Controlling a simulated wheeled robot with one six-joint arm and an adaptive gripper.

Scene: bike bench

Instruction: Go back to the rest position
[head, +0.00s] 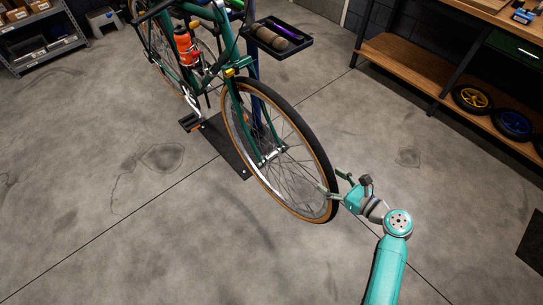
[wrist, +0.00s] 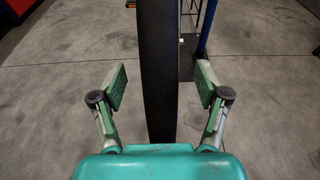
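My gripper (head: 338,184) is at the right-hand edge of the front wheel of a green bicycle (head: 232,85). In the wrist view my gripper (wrist: 161,84) is open, its two green-padded fingers spread wide. The black tyre (wrist: 158,60) stands upright between the fingers, with a visible gap on each side. Neither pad appears to touch it. In the head view one finger overlaps the wheel (head: 287,160) near its rim, and the other is on the near right side. My gripper holds nothing.
The bicycle stands at a blue post on a dark base plate (head: 226,148), with a tray (head: 279,40) above. A wooden workbench shelf with several small wheels (head: 472,98) is at right. A metal shelf (head: 35,40) is at back left. The concrete floor in front is clear.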

